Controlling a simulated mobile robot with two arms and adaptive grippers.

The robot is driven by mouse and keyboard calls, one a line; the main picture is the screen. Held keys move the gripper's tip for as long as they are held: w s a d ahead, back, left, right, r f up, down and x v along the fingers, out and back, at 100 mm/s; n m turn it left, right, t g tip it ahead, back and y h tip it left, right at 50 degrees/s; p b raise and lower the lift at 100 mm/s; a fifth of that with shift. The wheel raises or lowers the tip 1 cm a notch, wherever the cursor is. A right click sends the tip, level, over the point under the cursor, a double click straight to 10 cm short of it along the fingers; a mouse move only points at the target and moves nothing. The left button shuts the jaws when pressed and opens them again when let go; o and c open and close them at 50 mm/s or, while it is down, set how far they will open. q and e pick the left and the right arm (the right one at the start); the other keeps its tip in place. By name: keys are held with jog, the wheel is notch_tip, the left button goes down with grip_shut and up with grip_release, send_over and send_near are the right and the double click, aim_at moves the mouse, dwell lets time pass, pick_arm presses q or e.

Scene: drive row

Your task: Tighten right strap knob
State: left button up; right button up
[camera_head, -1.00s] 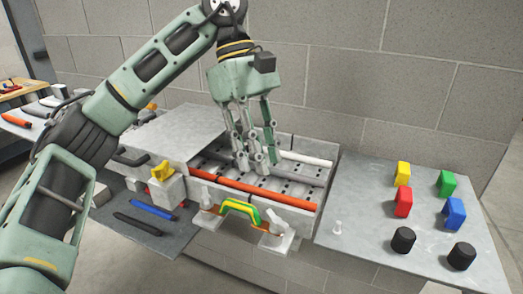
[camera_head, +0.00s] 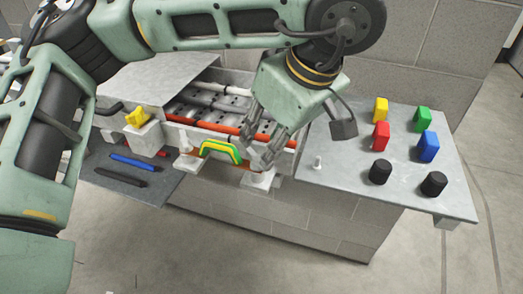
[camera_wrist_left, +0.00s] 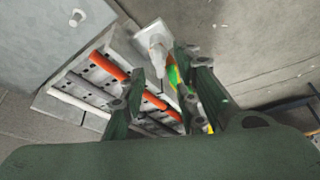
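The right strap knob is a pale grey post on a white bracket (camera_head: 258,181) at the front right of the open housing. My left gripper (camera_head: 260,153) is over it and hides most of the knob in the head view. In the left wrist view the knob (camera_wrist_left: 156,45) shows ahead, near the gap between my fingertips (camera_wrist_left: 160,64). The fingers are apart, with nothing clearly held; contact with the knob cannot be told. The left strap knob (camera_head: 185,143) stands on a similar bracket. A green and yellow strap handle (camera_head: 221,150) lies between them. My right gripper is out of view.
Orange bars (camera_head: 205,124) and pale bars lie inside the housing. A grey plate (camera_head: 345,170) at right bears a small pin (camera_head: 317,162), coloured blocks and two black knobs. A yellow knob (camera_head: 137,117) stands at left. A dark mat (camera_head: 105,176) holds blue and black pens.

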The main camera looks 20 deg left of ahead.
aim_at(261, 156)
pick_arm(q)
jog(key=shift+p+x, duration=0.6)
jog(key=shift+x, duration=2)
jog(key=shift+d, duration=0.1)
grip_shut()
